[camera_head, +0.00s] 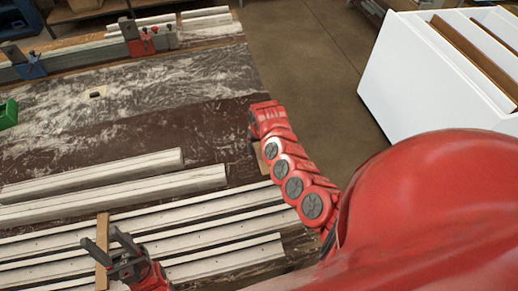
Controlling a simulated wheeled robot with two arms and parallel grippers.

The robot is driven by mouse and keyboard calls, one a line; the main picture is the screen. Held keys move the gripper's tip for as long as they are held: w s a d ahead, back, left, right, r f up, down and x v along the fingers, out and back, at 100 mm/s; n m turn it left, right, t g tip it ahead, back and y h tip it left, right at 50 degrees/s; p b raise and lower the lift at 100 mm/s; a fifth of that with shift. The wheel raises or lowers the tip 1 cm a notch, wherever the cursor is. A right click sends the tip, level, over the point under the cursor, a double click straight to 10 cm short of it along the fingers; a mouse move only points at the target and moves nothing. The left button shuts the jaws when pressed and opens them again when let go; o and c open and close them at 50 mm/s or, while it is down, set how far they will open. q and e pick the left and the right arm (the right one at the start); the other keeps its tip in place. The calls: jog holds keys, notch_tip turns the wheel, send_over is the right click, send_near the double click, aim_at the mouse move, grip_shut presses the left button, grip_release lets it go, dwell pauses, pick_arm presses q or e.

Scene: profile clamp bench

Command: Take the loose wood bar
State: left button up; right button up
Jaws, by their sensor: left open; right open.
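The loose wood bar (102,279) is a narrow tan strip. It lies crosswise over several pale profiles at the lower left and runs off the bottom edge. My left gripper (108,248) is open, with one dark finger on each side of the bar. I cannot tell whether the fingers touch it. My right arm reaches in from the right over the table's right edge; its fingers do not show behind the red links. A small tan piece (259,157) shows beside that arm, mostly hidden.
Long pale profiles (150,192) cover the near table. Red (137,38) and blue (30,66) clamps stand on a rail at the back left. A green box (8,114) is at the left edge. A white cabinet (405,75) stands at the right. The middle of the dusty table (140,125) is mostly clear.

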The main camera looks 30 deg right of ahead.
grip_shut()
dwell(0.3)
jog(key=shift+r, duration=0.15)
